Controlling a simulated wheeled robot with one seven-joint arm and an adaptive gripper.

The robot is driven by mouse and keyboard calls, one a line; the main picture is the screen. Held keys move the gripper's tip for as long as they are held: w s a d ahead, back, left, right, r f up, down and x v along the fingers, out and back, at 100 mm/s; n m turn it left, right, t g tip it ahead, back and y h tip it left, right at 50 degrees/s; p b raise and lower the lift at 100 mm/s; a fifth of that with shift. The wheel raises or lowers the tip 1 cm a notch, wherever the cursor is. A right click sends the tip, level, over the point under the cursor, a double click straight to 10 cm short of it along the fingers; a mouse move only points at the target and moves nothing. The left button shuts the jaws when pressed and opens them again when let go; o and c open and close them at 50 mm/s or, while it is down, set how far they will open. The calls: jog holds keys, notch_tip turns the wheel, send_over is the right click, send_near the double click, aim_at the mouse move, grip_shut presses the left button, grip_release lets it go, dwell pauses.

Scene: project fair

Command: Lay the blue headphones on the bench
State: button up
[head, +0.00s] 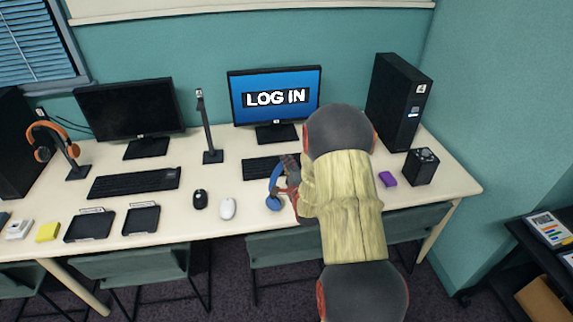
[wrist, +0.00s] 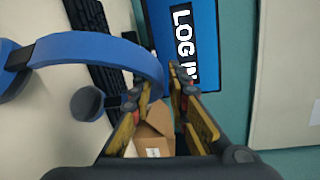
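The blue headphones (head: 274,186) are at my gripper (head: 290,172), above the front part of the pale bench (head: 175,215), left of my arm. In the wrist view the blue band (wrist: 105,48) arches to my gripper (wrist: 163,82), and its end lies between the nearly closed fingertips. A dark ear pad (wrist: 87,103) hangs beside the fingers. My gripper looks shut on the band. My arm hides part of the bench and keyboard. Whether the headphones touch the bench cannot be told.
An empty black stand (head: 208,130) is left of the LOG IN monitor (head: 275,95). A black mouse (head: 200,198) and a white mouse (head: 228,208) lie left of the headphones. Orange headphones (head: 43,150) hang far left. A purple block (head: 388,179) is at right.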

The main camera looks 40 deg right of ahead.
jog(key=shift+o, duration=0.7)
jog(key=shift+s+r, duration=0.15)
jog(key=shift+r, duration=0.05)
jog(key=p+v, duration=0.3)
jog(key=v, duration=0.8)
jog(key=shift+s+a, duration=0.25)
jog(key=shift+s, duration=0.05)
